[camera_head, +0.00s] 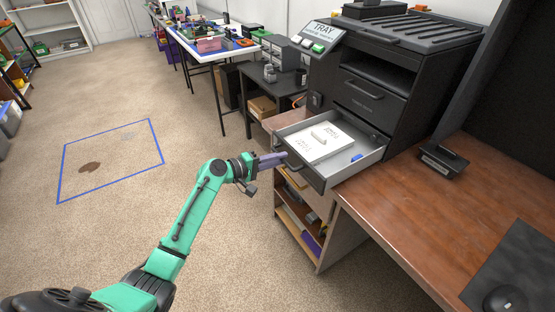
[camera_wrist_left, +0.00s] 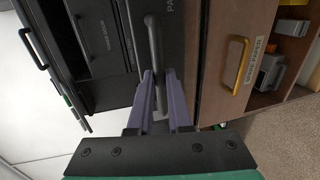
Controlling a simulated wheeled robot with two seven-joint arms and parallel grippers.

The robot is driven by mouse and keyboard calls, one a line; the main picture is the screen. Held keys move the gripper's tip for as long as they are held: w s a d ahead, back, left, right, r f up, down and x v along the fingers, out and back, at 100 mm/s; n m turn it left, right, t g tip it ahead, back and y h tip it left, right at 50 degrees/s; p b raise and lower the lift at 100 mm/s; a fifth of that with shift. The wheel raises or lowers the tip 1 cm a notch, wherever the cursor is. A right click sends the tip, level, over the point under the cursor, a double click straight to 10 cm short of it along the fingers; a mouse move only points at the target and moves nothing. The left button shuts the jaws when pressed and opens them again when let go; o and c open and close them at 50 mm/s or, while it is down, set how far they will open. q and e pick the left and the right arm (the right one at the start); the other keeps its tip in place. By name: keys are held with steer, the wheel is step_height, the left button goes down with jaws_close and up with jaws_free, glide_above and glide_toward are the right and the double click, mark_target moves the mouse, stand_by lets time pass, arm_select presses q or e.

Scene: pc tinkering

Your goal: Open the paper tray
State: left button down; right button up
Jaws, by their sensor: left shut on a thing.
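The paper tray (camera_head: 310,177) is a grey drawer with a dark front, and it stands pulled out from the black printer (camera_head: 375,100) on the wooden desk. A white block of paper (camera_head: 318,142) lies in it. My left gripper (camera_head: 283,158) is at the tray's front and shut on its handle. In the left wrist view, the purple fingers (camera_wrist_left: 160,100) are on either side of the long grey tray handle (camera_wrist_left: 153,42). The fingertips' exact contact is partly hidden. My right gripper is not in view.
A small blue thing (camera_head: 357,157) lies in the tray's right corner. A wooden cabinet with a brass handle (camera_wrist_left: 234,65) and open shelves stands below the tray.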

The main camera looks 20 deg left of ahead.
arm_select(q)
steer(key=c, duration=0.9)
jaws_free()
steer(key=shift+w, duration=0.1)
steer(key=shift+o, duration=0.2)
steer(key=shift+a, duration=0.1)
steer(key=b+v, duration=0.1)
steer(key=v, duration=1.3)
steer(key=shift+s, duration=0.25)
steer(key=shift+a, duration=0.1)
